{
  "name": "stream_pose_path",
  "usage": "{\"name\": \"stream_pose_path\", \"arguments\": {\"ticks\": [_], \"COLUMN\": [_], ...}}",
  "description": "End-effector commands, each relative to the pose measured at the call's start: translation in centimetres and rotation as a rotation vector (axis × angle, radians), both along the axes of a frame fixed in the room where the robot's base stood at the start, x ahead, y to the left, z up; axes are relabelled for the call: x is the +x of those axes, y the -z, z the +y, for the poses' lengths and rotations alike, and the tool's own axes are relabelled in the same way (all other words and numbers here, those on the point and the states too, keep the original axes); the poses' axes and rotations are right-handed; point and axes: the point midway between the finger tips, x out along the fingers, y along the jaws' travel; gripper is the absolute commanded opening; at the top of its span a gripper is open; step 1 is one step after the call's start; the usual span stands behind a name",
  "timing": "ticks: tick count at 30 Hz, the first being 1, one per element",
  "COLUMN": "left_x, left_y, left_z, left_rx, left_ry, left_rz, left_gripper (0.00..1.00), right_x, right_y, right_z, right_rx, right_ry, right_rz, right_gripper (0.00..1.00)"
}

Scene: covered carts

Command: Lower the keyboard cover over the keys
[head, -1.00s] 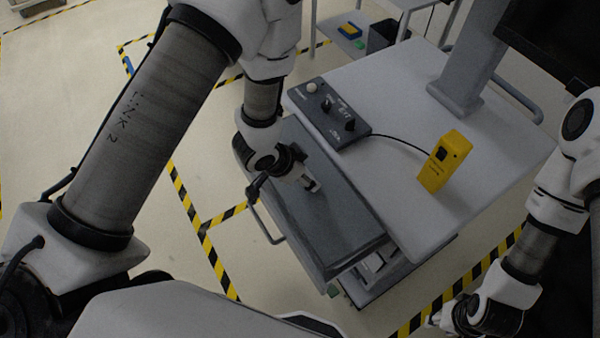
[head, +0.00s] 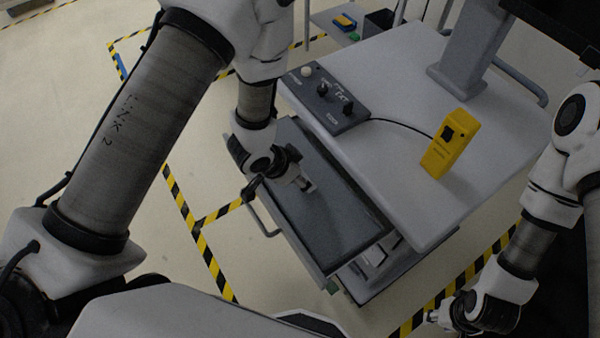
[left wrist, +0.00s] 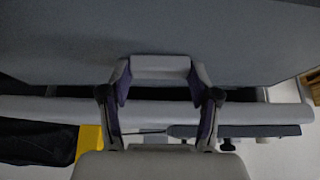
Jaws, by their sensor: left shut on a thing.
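The keyboard cover (head: 335,215) is a dark grey panel along the near side of the cart, standing above the keyboard tray (head: 365,290). Light pieces (head: 376,252) show in the gap under its near right end; most of what lies below is hidden. My left gripper (head: 306,184) is over the cover. In the left wrist view its two purple-padded fingers (left wrist: 160,88) are shut on a pale grey handle (left wrist: 160,66) at the grey panel. My right gripper (head: 436,317) hangs at the lower right, away from the cover; its fingers are too small to read.
The cart top (head: 400,130) carries a control box (head: 325,95) with knobs, a cable and a yellow handheld device (head: 450,145). A grey post (head: 465,50) rises at the back. Striped tape (head: 190,215) marks the open floor.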

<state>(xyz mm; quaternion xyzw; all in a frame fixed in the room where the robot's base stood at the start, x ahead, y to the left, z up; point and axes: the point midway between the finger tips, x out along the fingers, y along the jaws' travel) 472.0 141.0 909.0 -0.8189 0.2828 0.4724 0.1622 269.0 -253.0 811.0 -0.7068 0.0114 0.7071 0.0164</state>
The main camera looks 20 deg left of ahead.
Motion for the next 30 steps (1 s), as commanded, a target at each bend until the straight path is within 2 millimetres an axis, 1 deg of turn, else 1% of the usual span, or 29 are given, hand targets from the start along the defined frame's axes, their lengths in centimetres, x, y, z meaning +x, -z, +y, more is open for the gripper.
{"name": "stream_pose_path", "arguments": {"ticks": [1,3,19,21,30], "left_x": [0.0,0.4,2.9,2.9,2.8], "left_y": [0.6,0.0,0.1,1.0,2.1], "left_z": [0.0,-0.3,-2.3,-2.2,-2.2], "left_rx": [0.000,-0.001,0.000,0.000,0.000], "left_ry": [0.000,0.001,0.002,0.000,-0.001], "left_rz": [0.000,-0.002,-0.001,0.000,0.000], "left_gripper": [0.00,0.00,0.00,0.00,0.00], "right_x": [0.0,0.0,0.0,0.0,0.0], "right_y": [0.6,-0.3,-2.1,-1.3,-0.6], "right_z": [0.0,0.0,0.0,0.0,0.0], "right_rx": [0.000,0.000,0.000,0.000,0.000], "right_ry": [0.000,0.000,0.000,0.000,0.000], "right_rz": [0.000,0.001,0.000,0.000,0.000], "right_gripper": [0.40,0.40,0.40,0.40,0.40]}}
